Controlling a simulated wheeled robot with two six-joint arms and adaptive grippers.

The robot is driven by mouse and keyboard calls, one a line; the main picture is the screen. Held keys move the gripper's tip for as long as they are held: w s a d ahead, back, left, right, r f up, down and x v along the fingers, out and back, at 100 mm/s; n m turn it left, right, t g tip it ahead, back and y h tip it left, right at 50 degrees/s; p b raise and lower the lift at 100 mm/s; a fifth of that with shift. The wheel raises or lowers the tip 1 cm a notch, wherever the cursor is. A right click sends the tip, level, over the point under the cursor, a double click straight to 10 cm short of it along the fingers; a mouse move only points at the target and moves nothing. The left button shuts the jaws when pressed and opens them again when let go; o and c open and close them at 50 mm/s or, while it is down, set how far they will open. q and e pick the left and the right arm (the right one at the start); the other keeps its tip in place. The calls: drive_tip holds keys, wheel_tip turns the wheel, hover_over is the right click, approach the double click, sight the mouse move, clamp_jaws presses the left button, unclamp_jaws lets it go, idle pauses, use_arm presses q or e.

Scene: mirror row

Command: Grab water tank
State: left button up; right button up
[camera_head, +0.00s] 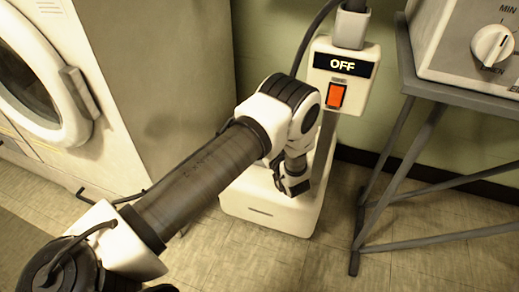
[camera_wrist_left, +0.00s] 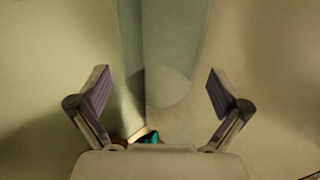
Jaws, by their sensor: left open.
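A white floor unit (camera_head: 255,208) stands against the wall, with a grey upright (camera_head: 326,150) rising to a white box (camera_head: 360,58) that reads OFF. I cannot tell for sure which part is the water tank. My left arm reaches across the front of the unit, its wrist end (camera_head: 293,182) low beside the upright; the fingertips are not clear there. In the left wrist view my left gripper (camera_wrist_left: 158,84) is open and empty, its fingers spread to either side of a blue-grey strip with a rounded end (camera_wrist_left: 170,55). Contact is not visible.
An orange-red switch (camera_head: 336,95) is on the white box. A white front-loading washer (camera_head: 75,105) stands at the left. A grey metal stand (camera_head: 400,150) with a dial appliance (camera_head: 475,45) is at the right. Tiled floor (camera_head: 260,265) is open in front.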

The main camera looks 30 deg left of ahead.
use_arm(q)
drive_tip(key=shift+x, duration=1.05)
drive_tip(key=c, duration=1.6)
